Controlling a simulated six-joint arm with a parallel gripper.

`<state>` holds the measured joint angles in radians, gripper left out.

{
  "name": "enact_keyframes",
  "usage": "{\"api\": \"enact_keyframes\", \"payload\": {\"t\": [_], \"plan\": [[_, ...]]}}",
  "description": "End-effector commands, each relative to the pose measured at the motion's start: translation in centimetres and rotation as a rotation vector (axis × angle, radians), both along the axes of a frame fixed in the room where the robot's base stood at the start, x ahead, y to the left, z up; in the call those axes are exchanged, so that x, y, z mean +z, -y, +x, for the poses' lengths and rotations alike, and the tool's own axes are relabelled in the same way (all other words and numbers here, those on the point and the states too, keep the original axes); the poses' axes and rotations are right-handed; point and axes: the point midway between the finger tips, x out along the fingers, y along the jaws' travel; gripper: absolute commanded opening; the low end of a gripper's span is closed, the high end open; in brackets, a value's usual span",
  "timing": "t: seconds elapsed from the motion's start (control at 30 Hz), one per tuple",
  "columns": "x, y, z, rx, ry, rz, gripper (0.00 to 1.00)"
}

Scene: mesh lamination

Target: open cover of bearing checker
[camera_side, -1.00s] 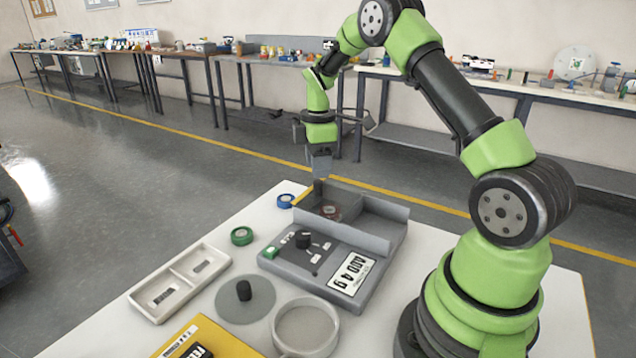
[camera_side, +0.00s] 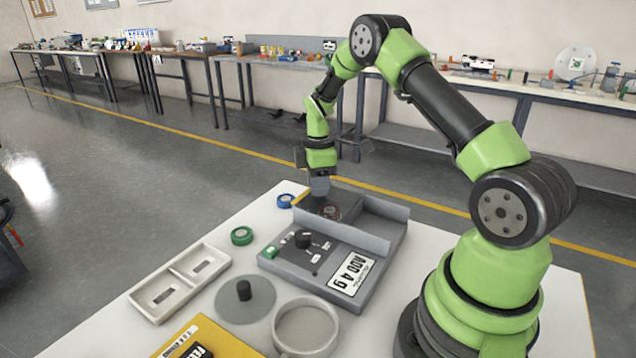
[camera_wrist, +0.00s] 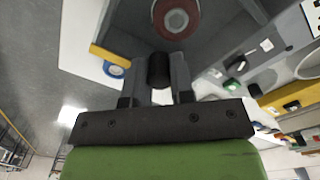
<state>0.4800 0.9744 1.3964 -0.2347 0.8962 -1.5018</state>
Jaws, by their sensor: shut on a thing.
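The bearing checker (camera_side: 315,262) is a grey box with a dial, a green button and a white display panel, standing on the white table in the side view. A dark round knob (camera_wrist: 158,70) stands at the compartment's edge, between my two fingers. My gripper (camera_wrist: 157,84) is shut on this knob. In the side view my gripper (camera_side: 320,188) is low at the compartment's far left corner and hides the knob. I cannot make out the cover's panel.
A raised grey wall (camera_side: 375,232) runs along the compartment's right side. On the table are a blue ring (camera_side: 285,201), a green ring (camera_side: 242,236), a white two-part tray (camera_side: 207,252), a grey disc with a black knob (camera_side: 258,305), a round dish (camera_side: 333,340) and a yellow device (camera_side: 225,338).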

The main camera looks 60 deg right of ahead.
Motion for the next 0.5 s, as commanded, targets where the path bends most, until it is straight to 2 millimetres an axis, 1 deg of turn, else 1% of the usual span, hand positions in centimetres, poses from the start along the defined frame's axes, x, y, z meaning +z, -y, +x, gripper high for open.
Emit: {"api": "enact_keyframes", "payload": {"t": [0.07,0.17,0.27,0.5], "plan": [[0.0,0.0,-0.1,0.0,0.001,-0.001,0.0],[0.1,0.1,-0.9,0.001,-0.001,-0.001,0.0],[0.1,0.1,-2.5,-0.001,-0.003,0.0,0.0],[0.1,0.1,-7.1,-0.001,-0.004,-0.001,0.0]]}}
